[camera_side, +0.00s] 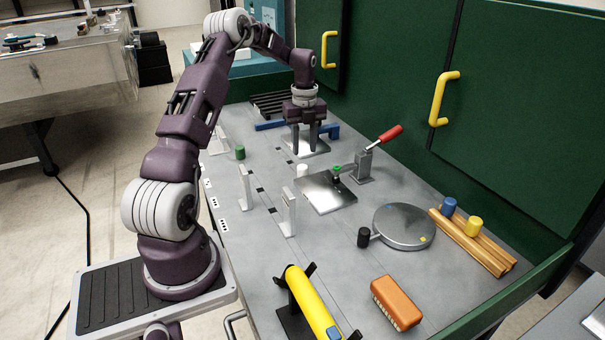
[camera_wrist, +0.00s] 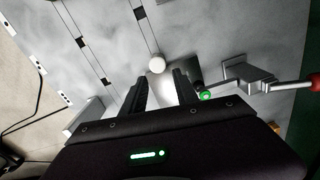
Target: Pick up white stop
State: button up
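The white stop (camera_side: 302,170) is a small white cylinder standing upright on the grey table, by the left corner of a shiny metal plate. In the wrist view the white stop (camera_wrist: 156,64) shows as a pale round top just beyond the fingertips, roughly in line with the gap between them. My gripper (camera_side: 304,148) points down above the table, behind the stop in the side view. Its two dark fingers are apart with nothing between them, which the wrist view also shows (camera_wrist: 159,85).
A toggle clamp (camera_side: 365,163) with a red handle and green tip stands right of the stop, over the metal plate (camera_side: 322,197). Upright metal brackets (camera_side: 288,212) stand to the left.

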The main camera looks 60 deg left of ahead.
aim_at(302, 166)
jog(key=f, duration=0.7)
jog(key=shift+s+a+f, duration=0.15)
jog(key=shift+a+f, duration=0.2)
jog(key=shift+f, duration=0.05)
grip_shut()
